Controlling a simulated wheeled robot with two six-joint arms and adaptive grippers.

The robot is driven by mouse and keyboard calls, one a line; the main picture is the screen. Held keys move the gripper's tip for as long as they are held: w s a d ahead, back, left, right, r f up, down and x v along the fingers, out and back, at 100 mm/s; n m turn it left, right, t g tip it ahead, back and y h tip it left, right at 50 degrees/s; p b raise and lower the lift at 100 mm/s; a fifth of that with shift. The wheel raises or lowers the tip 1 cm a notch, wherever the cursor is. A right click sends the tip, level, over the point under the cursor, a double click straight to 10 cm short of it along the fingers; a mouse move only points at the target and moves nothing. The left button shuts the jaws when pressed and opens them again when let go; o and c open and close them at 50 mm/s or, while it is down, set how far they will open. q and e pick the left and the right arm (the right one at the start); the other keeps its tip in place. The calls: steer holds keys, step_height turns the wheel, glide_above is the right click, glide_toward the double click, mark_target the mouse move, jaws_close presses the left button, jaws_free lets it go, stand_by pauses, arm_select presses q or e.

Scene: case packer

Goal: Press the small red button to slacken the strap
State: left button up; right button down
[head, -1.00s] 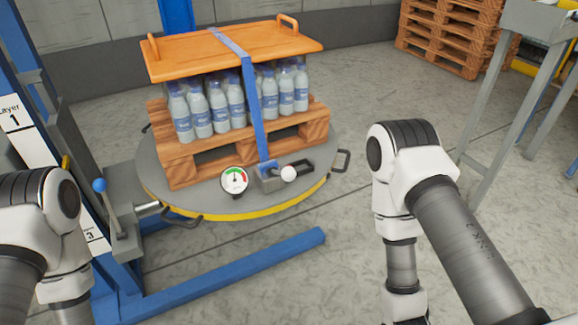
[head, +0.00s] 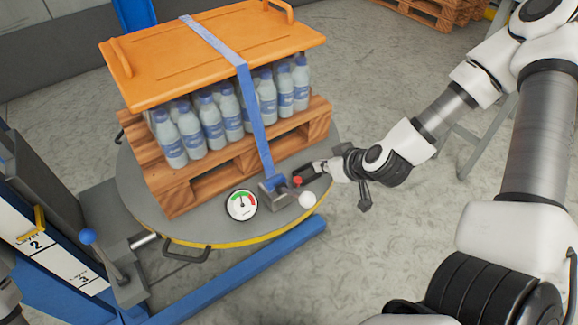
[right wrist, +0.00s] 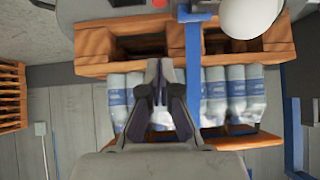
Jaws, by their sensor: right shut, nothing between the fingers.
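The small red button (head: 297,181) sits on the grey strap tensioner (head: 275,191) at the front of the round table. It also shows at the top edge of the right wrist view (right wrist: 159,3). The blue strap (head: 256,120) runs from the tensioner up over the orange board (head: 150,75) and looks taut. My right gripper (head: 298,174) is shut and empty, coming in from the right, its tips close to the button; I cannot tell whether they touch. In the right wrist view the shut fingers (right wrist: 160,66) face the pallet and bottles.
A white ball knob (head: 307,200) and a round gauge (head: 241,205) stand beside the tensioner. Bottles (head: 213,130) stand on a wooden pallet (head: 215,182) under the board. A blue-knobbed lever (head: 87,237) is at left.

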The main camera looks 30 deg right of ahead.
steer(key=b, duration=0.6)
glide_above(297, 182)
steer(key=s+d, duration=0.1)
step_height(297, 182, down, 8)
step_height(297, 182, down, 2)
steer(key=shift+f, duration=0.55)
